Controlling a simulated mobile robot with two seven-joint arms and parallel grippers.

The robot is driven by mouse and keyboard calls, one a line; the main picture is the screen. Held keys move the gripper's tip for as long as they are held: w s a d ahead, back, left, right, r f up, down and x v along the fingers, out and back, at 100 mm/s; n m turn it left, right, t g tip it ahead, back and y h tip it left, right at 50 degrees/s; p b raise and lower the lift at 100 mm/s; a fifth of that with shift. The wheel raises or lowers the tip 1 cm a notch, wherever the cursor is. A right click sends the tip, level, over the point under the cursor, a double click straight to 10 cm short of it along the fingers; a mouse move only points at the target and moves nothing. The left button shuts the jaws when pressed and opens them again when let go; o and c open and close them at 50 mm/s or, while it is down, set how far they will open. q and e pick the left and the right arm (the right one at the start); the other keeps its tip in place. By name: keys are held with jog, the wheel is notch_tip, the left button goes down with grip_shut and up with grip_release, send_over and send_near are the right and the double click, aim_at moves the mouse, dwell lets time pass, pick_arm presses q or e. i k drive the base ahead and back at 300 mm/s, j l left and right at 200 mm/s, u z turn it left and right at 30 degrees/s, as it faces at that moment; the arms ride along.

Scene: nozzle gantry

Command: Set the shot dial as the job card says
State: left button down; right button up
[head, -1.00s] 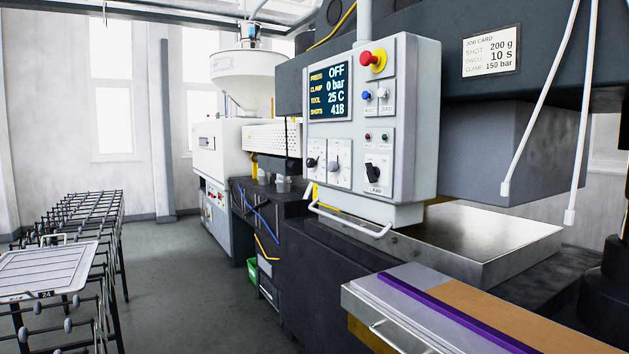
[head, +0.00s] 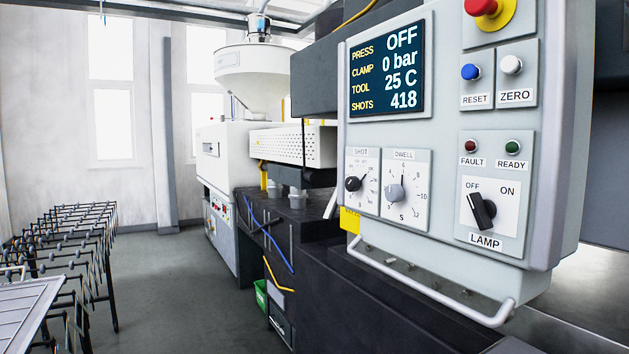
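The shot dial (head: 353,184) is a black knob on a white plate marked SHOT, at the lower left of the grey control panel (head: 450,150). Its scale marks are too small to read surely. The dwell dial (head: 394,192), with a grey knob, sits just right of it. The panel screen (head: 387,70) reads PRESS OFF, CLAMP 0 bar, TOOL 25 C, SHOTS 418. The job card is out of view now; the earlier frame shows it reading SHOT 200 g, 10 s, CLAMP 150 bar. Neither of my grippers is in view.
The panel also carries a red stop button (head: 482,6), blue reset (head: 470,72) and white zero (head: 512,65) buttons, and a lamp switch (head: 481,211). A rail (head: 430,285) juts out below it. A black rack (head: 75,235) stands at left; the floor (head: 170,280) between is clear.

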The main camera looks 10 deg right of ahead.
aim_at(352, 183)
jog(key=i+j+u, duration=0.2)
jog(key=i, duration=0.7)
jog(key=i+l+u, duration=0.2)
jog(key=i, duration=0.7)
jog(key=i+l+u, duration=0.15)
jog(key=i, duration=0.75)
jog(key=i+z, duration=0.4)
jog(key=i+j+z, duration=0.2)
jog(key=z, duration=1.7)
